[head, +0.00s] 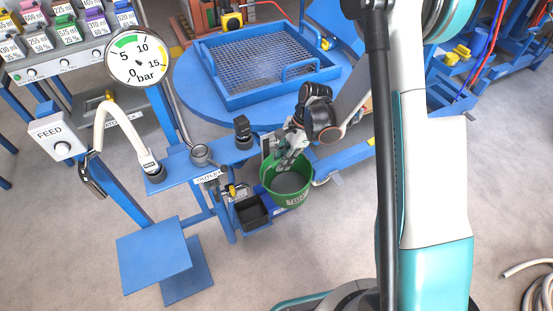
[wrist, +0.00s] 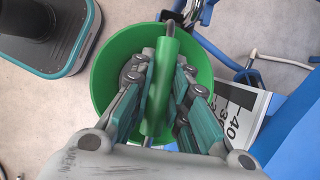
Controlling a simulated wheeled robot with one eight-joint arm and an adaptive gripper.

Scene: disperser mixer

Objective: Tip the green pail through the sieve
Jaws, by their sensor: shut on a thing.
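The green pail (head: 270,192) is upright below the blue round table's front edge in the head view, with a label on its front and grey material inside. My gripper (head: 284,157) is above its opening. In the wrist view my gripper (wrist: 158,92) is shut on the green handle grip (wrist: 163,70), with the pail (wrist: 108,65) below. I cannot tell whether the pail hangs free or rests on something. The sieve (head: 232,98), a blue square frame with wire mesh and blue handles, lies on the round table behind the pail.
A small black bin (head: 250,212) is close to the pail's left. A FEED box (head: 57,133) is further left. Floor in front is clear.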

